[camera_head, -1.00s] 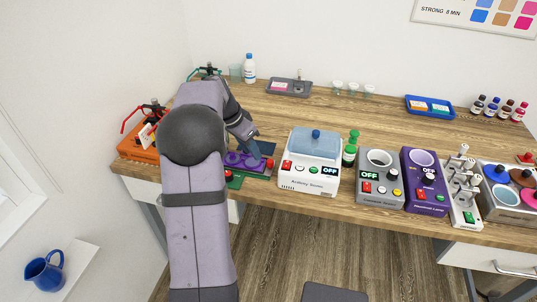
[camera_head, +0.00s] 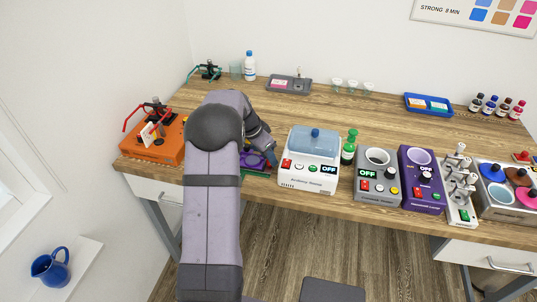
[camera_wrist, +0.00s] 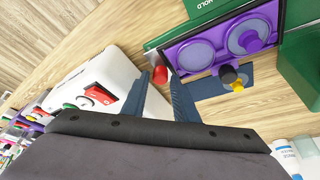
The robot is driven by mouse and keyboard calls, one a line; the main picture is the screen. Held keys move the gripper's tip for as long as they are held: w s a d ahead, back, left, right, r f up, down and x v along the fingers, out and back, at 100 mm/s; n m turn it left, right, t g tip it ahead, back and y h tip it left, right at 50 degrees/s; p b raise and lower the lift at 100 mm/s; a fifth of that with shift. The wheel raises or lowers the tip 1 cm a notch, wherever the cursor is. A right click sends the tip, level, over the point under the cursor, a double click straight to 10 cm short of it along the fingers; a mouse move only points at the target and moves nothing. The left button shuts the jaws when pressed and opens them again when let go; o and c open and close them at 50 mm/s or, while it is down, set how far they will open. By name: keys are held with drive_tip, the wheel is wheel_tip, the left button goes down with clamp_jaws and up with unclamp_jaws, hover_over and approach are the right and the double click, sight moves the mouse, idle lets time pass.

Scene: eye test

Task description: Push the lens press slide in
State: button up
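The lens press slide (camera_wrist: 215,50) is a purple plate with two round lens seats in a dark frame, at the top of the wrist view. A red knob (camera_wrist: 160,74) sits at the slide's left end. My gripper (camera_wrist: 158,80) is open, its two blue-grey fingers apart, with the knob between or just beyond the tips; contact cannot be told. In the head view the slide (camera_head: 252,160) is mostly hidden by my arm.
An orange unit (camera_head: 150,148) is on the left. The bench middle behind is clear.

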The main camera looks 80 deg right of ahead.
drive_tip(key=shift+d+f, duration=0.1)
drive_tip(key=shift+f, duration=0.2)
clamp_jaws()
drive_tip(key=w+b, duration=0.1)
drive_tip(key=w, duration=0.7)
drive_tip(key=shift+w+b, duration=0.4)
drive_tip(key=shift+r, duration=0.1)
unclamp_jaws()
drive_tip(key=shift+w, duration=0.15)
